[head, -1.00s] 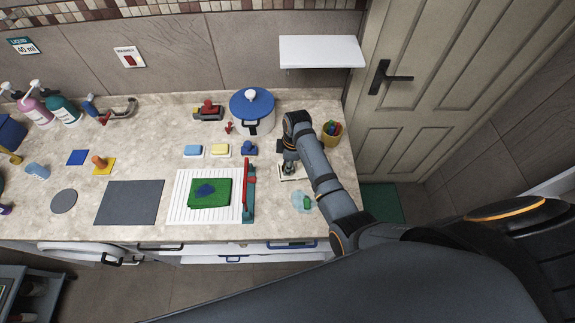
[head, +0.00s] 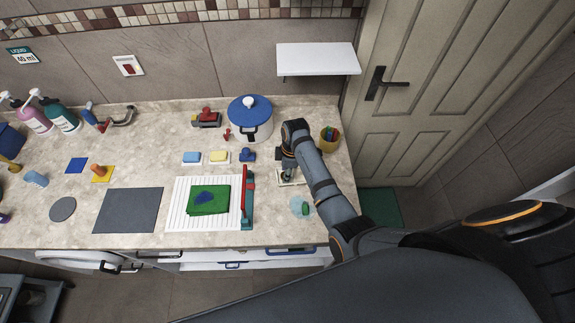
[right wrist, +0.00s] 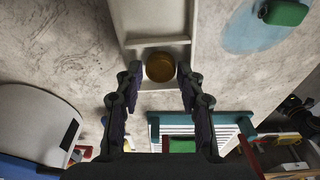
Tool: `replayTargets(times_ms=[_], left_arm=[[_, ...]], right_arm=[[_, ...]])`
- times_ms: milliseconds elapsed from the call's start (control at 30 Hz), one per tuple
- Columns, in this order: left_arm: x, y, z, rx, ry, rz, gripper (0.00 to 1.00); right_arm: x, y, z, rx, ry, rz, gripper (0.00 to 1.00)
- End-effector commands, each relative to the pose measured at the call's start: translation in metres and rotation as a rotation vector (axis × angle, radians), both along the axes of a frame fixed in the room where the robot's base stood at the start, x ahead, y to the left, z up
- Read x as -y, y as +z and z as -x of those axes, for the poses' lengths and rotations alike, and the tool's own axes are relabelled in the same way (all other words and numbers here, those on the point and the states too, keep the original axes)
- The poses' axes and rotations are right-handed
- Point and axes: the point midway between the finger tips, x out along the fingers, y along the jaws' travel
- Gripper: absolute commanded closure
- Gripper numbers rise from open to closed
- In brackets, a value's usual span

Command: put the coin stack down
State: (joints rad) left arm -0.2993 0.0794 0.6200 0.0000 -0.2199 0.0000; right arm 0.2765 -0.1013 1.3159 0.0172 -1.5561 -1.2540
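The coin stack (right wrist: 160,67) shows as a round gold-brown disc between the fingertips of my right gripper (right wrist: 160,72) in the right wrist view. The fingers are closed in on it from both sides. It is over or in the near end of a cream tray (right wrist: 157,25) with a crossbar; I cannot tell whether it touches the tray floor. In the head view my right gripper (head: 288,172) points down at this small tray (head: 290,182), right of the red-and-teal rack, and my arm hides the coin stack. My left gripper is not in view.
A blue-lidded pot (head: 263,130) and a yellow pen cup (head: 328,145) stand behind.

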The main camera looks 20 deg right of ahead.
Motion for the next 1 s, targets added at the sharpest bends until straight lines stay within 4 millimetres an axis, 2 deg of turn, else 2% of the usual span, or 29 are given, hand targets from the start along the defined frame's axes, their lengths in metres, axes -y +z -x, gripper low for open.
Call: replayTargets(times_ms=[300, 500, 667, 1000], left_arm=[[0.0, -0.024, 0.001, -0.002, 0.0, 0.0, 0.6], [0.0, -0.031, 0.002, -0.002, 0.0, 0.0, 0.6], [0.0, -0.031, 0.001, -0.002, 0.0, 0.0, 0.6], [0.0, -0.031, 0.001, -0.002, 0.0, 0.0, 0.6]], right_arm=[[0.009, 0.071, 0.001, 0.006, -0.001, 0.0, 0.6], [0.012, 0.102, 0.003, 0.003, 0.0, 0.0, 0.6], [0.013, 0.11, 0.004, 0.001, 0.0, 0.0, 0.6], [0.013, 0.109, 0.004, 0.001, 0.0, 0.0, 0.6]])
